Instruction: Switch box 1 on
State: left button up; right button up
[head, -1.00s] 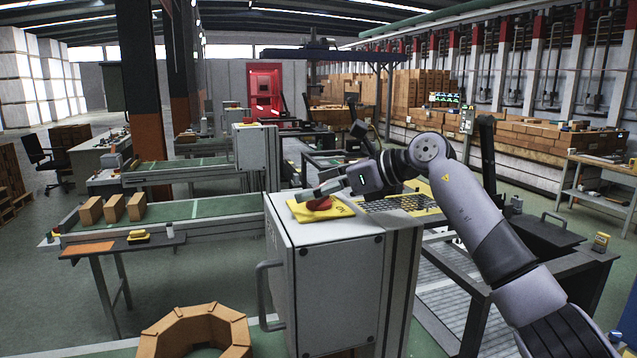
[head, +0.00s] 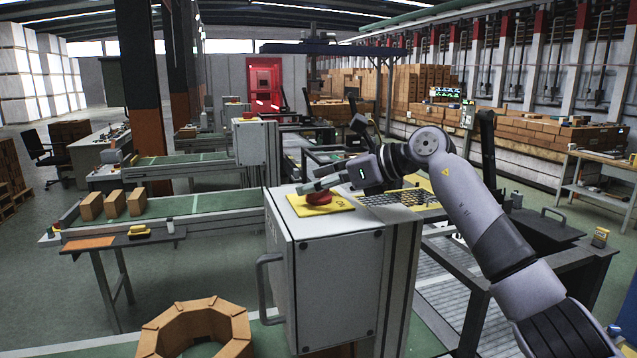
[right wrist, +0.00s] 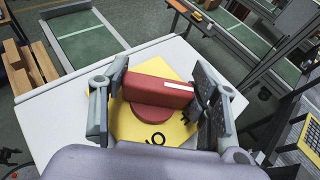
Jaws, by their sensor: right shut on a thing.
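A grey switch box (head: 336,285) stands in the front middle of the head view, with a yellow plate (head: 332,205) on its pale top. A red switch knob (head: 319,198) sits on the plate and also shows in the right wrist view (right wrist: 155,92). Its raised bar lies across that view, with a white mark at the right end. My right gripper (head: 316,186) is over the knob, its fingers on either side of the bar and shut on it. Dark marks on the plate are partly hidden, and I cannot read a box number. My left gripper is out of view.
A ring of bricks (head: 185,308) lies left of the box. A green conveyor (head: 175,209) behind it carries 3 bricks (head: 114,203). A second grey box (head: 257,147) with a red-topped switch stands farther back. A metal frame is beneath my right arm.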

jog(key=shift+f+t+b, duration=0.1)
jog(key=shift+t+b, duration=0.2)
jog(key=shift+b, duration=0.25)
jog(key=m+t+h+b, duration=0.3)
jog(key=m+b, duration=0.1)
jog(key=b, duration=0.2)
jog(key=m+t+h+b, duration=0.3)
jog(key=m+h+b, duration=0.1)
jog(key=b, duration=0.3)
jog(key=m+h+b, duration=0.2)
jog(key=m+h, duration=0.1)
jog(key=shift+a+t, duration=0.1)
jog(key=shift+t, duration=0.3)
jog(key=shift+r+m+h, duration=0.3)
jog(key=shift+m+h, duration=0.7)
jog(key=shift+h, duration=0.2)
jog(key=m+h+p, duration=0.2)
jog(key=shift+r+h, duration=0.15)
jog(key=shift+h, duration=0.25)
jog(key=shift+m+g+h+p, duration=0.4)
jog(key=shift+m+h+p, duration=0.55)
jog(key=shift+m+h, duration=0.15)
jog(key=shift+f+m+h+p, duration=0.2)
jog(key=shift+m+h+p, duration=0.2)
jog(key=shift+m+p, duration=0.1)
jog(key=shift+g, duration=0.3)
jog(key=shift+f, duration=0.1)
